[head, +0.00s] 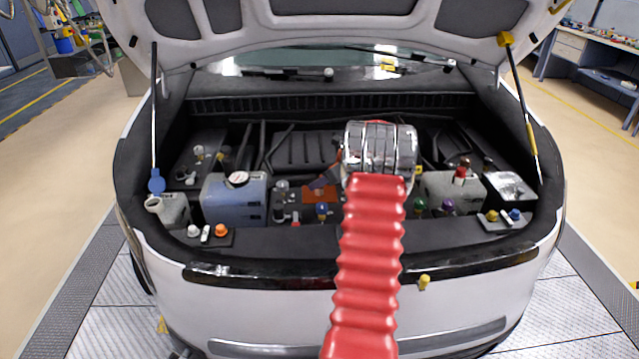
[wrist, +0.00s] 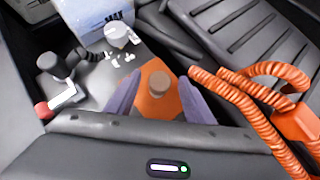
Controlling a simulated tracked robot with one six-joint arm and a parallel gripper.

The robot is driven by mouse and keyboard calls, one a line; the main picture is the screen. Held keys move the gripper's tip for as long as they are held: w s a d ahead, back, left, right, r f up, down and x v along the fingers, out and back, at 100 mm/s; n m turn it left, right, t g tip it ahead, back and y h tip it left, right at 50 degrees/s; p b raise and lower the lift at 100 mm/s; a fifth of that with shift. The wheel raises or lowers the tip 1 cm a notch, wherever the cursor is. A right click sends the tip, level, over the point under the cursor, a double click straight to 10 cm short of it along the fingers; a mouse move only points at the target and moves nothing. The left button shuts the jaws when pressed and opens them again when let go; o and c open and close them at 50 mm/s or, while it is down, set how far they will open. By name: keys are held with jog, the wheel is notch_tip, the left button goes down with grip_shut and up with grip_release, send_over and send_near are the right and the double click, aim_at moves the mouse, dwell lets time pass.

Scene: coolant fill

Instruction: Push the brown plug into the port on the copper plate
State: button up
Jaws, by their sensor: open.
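In the wrist view the brown plug (wrist: 158,83) stands on the copper plate (wrist: 153,106), its round top facing me. I cannot tell how deep it sits; the port under it is hidden. My gripper (wrist: 158,88) is open, with one grey-purple finger on each side of the plug and a visible gap to both. In the head view the copper plate (head: 320,195) lies in the middle of the engine bay, left of my red arm. My gripper's fingers are not clear there, behind the chrome wrist.
Thick orange cables (wrist: 245,100) run close to the right of the plate. A grey fitting with a red cap (wrist: 43,110) is at the left. A blue-white tank (head: 235,203) stands left of the plate. The raised hood hangs above the bay.

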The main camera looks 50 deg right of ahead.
jog(key=v, duration=1.1)
jog(key=shift+s+r, duration=0.25)
jog(key=shift+r, duration=0.05)
dwell(0.5)
